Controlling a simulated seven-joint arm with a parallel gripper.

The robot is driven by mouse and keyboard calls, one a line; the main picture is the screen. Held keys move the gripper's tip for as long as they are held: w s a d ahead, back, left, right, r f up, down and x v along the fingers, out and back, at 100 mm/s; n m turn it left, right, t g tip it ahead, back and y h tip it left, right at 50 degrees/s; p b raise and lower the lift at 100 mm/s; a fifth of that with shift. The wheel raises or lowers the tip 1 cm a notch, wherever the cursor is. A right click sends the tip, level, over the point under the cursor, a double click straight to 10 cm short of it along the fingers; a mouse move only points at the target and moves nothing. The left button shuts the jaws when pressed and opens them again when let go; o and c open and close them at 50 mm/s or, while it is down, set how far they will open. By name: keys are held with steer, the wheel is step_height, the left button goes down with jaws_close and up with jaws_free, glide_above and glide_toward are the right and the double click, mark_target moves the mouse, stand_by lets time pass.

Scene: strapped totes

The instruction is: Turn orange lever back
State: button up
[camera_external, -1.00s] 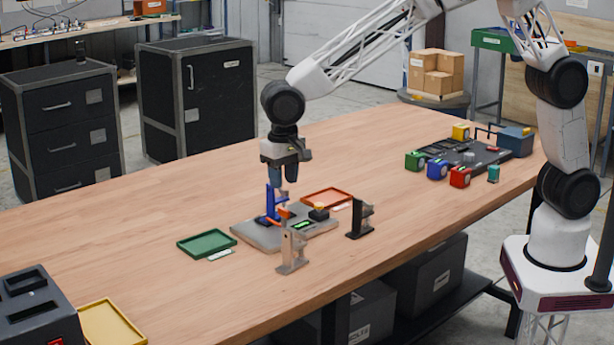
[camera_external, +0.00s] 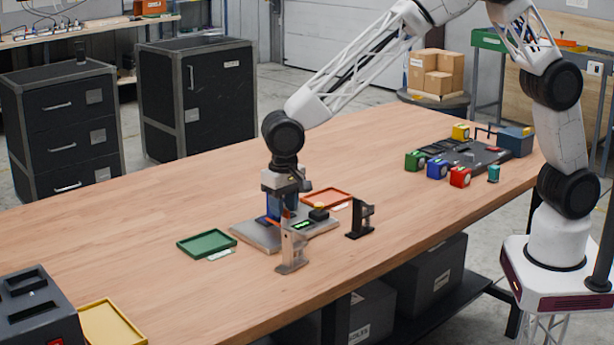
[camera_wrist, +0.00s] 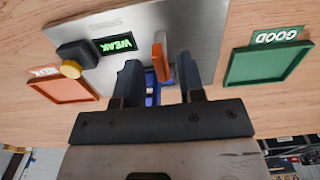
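The orange lever (camera_wrist: 160,56) stands on a grey metal plate (camera_wrist: 203,28), between my fingertips in the wrist view. A blue part (camera_wrist: 152,88) shows beside and below it, partly hidden by my fingers. My gripper (camera_wrist: 160,68) is open, with one finger on each side of the lever; I cannot tell whether either touches it. In the external view my gripper (camera_external: 287,214) is low over the plate (camera_external: 252,236) and hides most of the lever and blue part.
On the plate are a green display reading WEAK (camera_wrist: 116,43) and a black block with a yellow knob (camera_wrist: 71,69). A green tray (camera_external: 207,243) and an orange-red tray (camera_external: 327,197) flank the plate.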

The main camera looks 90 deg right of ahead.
steer(key=shift+f, duration=0.3)
jaws_close()
